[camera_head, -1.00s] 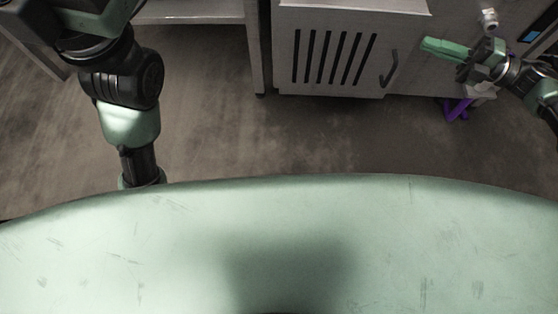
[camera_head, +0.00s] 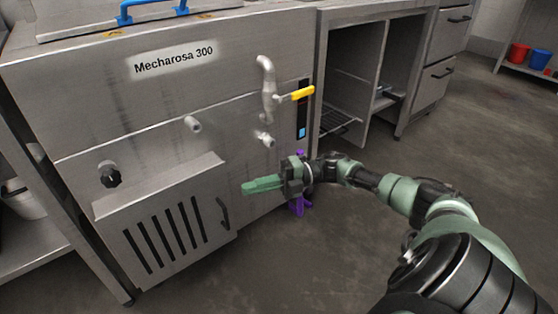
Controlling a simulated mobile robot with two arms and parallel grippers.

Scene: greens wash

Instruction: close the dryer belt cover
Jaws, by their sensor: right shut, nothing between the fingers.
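The dryer belt cover seems to be the slatted metal panel (camera_head: 195,255) low on the front of the steel machine (camera_head: 80,75). It has dark vertical slots and a dark curved handle (camera_head: 224,213) at its right side. A ledge (camera_head: 160,183) runs along its top, and the panel looks to stand out from the machine front. I cannot tell its exact angle. My right gripper (camera_head: 247,188) has its green fingers shut and empty, pointing left. In the picture it is just right of and above the handle, with a visible gap. My left gripper is out of view.
A black knob (camera_head: 109,174), pipe stubs (camera_head: 192,124) and a yellow-handled valve (camera_head: 296,95) stick out of the machine front. A purple object (camera_head: 300,206) shows below my right wrist. An open steel cabinet (camera_head: 365,75) stands to the right. The floor at right is clear.

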